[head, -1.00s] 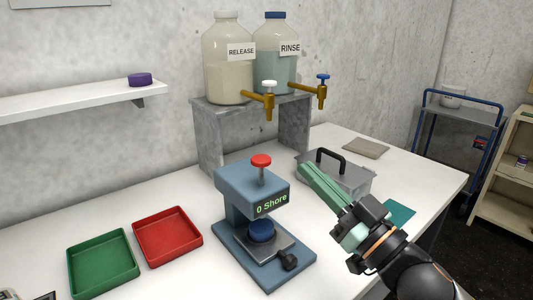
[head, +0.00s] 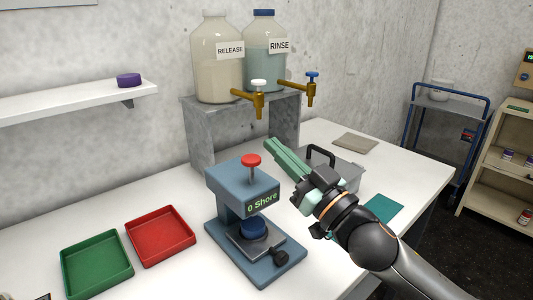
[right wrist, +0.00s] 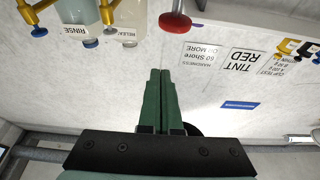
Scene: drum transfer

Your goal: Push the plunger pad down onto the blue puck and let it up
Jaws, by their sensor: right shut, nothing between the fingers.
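The blue-grey tester (head: 243,215) stands on the white table, its display reading "0 Shore". Its red plunger knob (head: 251,160) stands raised on a rod above the head. The blue puck (head: 253,226) sits on the tester's plate under the head; the pad itself is hidden. My right gripper (head: 270,145) is shut and empty, its green fingers up and just right of the red knob in the head view, apart from it. In the right wrist view the knob (right wrist: 174,22) shows beyond the shut fingertips (right wrist: 160,72). My left gripper is not in view.
A green tray (head: 96,265) and a red tray (head: 160,236) lie left of the tester. A stand (head: 200,140) with RELEASE (head: 217,70) and RINSE (head: 264,60) jugs is behind. A grey case with a black handle (head: 320,155) sits partly behind my right arm.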

